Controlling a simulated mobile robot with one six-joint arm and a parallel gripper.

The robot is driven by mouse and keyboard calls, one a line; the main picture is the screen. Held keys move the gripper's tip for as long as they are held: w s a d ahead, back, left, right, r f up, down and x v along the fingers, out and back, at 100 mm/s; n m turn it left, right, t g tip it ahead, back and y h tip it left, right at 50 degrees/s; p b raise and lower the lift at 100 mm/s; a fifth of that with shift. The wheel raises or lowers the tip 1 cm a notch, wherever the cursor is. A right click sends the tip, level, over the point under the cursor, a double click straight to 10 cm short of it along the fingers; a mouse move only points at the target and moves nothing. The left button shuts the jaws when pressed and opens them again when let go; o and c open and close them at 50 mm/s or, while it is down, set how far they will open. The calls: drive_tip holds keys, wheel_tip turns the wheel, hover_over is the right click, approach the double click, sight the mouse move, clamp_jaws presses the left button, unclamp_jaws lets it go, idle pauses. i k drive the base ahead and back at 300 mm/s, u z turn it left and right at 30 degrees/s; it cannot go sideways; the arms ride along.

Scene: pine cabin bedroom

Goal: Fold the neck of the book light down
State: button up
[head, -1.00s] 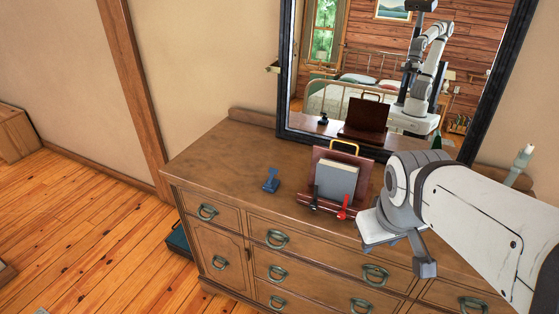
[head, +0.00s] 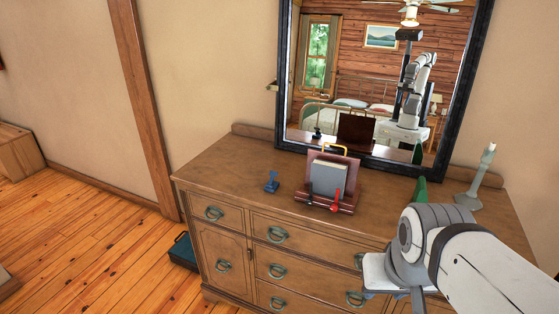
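A dark red book stand (head: 346,171) with a grey book (head: 328,179) on it stands on the dresser. A small red upright item (head: 335,200) and a small dark one (head: 310,196) are at its front ledge. A small blue item with an upright part (head: 272,182) stands alone to the left. I cannot tell for sure which of these small items is the book light, or how its neck is bent. My gripper (head: 392,284) is at the dresser's front right, apart from all of them. Its fingers are mostly hidden and I see nothing held.
The wooden dresser (head: 225,168) has a clear top at the left. A black-framed mirror (head: 466,75) stands behind. A pale candlestick (head: 474,180) and a green object (head: 420,191) stand at the right. A teal case (head: 184,250) lies on the floor.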

sight(273, 174)
drive_tip(key=u, duration=0.4)
drive_tip(key=i, duration=1.2)
drive_tip(key=u, duration=0.7)
